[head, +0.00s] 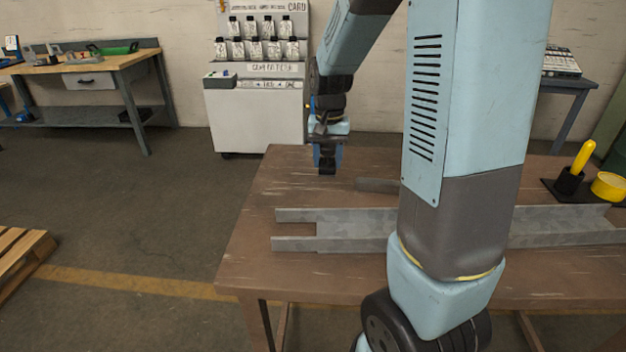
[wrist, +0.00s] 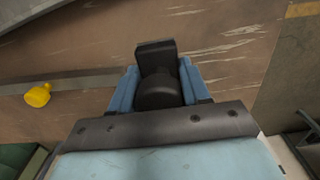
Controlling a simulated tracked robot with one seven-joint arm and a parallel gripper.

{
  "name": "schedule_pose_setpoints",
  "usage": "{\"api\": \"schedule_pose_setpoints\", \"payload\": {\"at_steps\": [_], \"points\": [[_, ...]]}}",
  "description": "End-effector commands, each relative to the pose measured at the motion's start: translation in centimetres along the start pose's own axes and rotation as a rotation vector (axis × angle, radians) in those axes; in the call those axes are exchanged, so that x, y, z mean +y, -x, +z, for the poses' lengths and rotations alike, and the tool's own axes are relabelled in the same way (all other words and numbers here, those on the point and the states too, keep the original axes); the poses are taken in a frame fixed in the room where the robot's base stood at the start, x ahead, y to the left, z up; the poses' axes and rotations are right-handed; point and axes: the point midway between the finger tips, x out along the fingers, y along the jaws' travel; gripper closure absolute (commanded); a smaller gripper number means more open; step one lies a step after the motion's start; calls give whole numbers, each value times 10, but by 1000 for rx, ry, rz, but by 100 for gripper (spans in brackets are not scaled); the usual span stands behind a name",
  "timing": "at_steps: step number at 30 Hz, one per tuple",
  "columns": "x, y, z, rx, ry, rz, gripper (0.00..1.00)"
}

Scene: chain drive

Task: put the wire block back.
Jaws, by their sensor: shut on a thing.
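My gripper (head: 328,155) is over the far left part of the brown table (head: 262,225). Its blue fingers (wrist: 158,88) are shut on a dark block (wrist: 155,58), which I take for the wire block. In the wrist view the block shows a flat upright plate and a rounded dark part between the fingers. In the head view the block (head: 327,168) is a small dark shape under the fingers, low over the tabletop. I cannot tell whether it touches the table. Its underside is hidden.
A long grey metal channel (head: 350,228) lies across the table, partly behind my arm. A shorter grey bar (head: 376,185) lies behind it. A black stand with a yellow handle (head: 582,158) and a yellow round container (head: 609,186) are at the right. The table's left end is clear.

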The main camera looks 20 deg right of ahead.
Motion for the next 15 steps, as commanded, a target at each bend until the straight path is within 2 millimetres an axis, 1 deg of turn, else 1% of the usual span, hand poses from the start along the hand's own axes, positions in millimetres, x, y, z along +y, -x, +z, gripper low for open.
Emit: {"api": "schedule_pose_setpoints", "payload": {"at_steps": [1,3,7,12,15], "points": [[-4,-9,-4,-3,0,2,82],[-11,-19,-9,-3,0,2,82],[-22,-36,-17,-3,-1,2,82],[-31,-50,-25,-1,-1,1,82],[-33,-52,-26,0,-1,0,82]]}}
